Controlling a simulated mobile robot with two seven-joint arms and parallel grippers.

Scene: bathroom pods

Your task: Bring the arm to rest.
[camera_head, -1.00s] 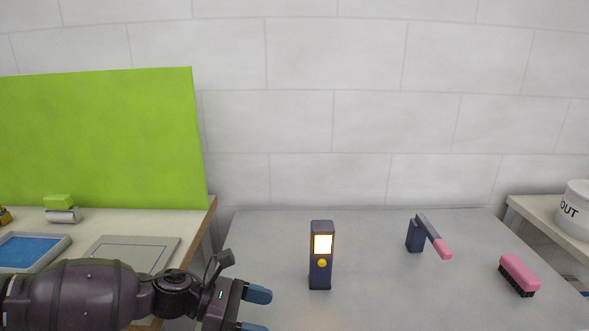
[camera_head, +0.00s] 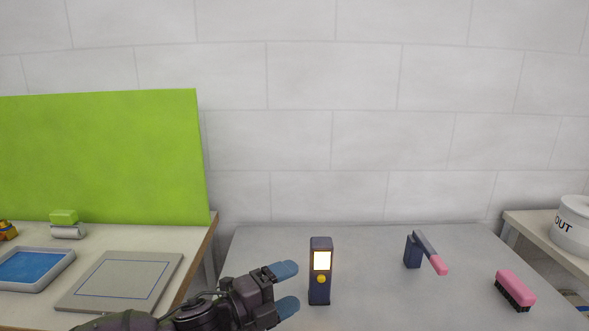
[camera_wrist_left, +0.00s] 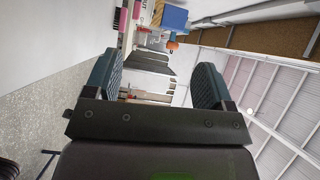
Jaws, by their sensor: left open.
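My left gripper (camera_head: 287,289) is in the lower middle of the head view, its arm coming in from the bottom left. Its two blue-tipped fingers are apart with nothing between them. In the left wrist view the fingers (camera_wrist_left: 160,80) also stand wide apart and empty. My right gripper is not in view.
On the grey table (camera_head: 375,265) are a dark blue holder with a pink-tipped tool (camera_head: 425,252) and a pink brush (camera_head: 515,288). At left, a counter bears a blue-lined tray (camera_head: 33,268) and a flat grey plate (camera_head: 120,280). A white tub (camera_head: 572,228) stands far right.

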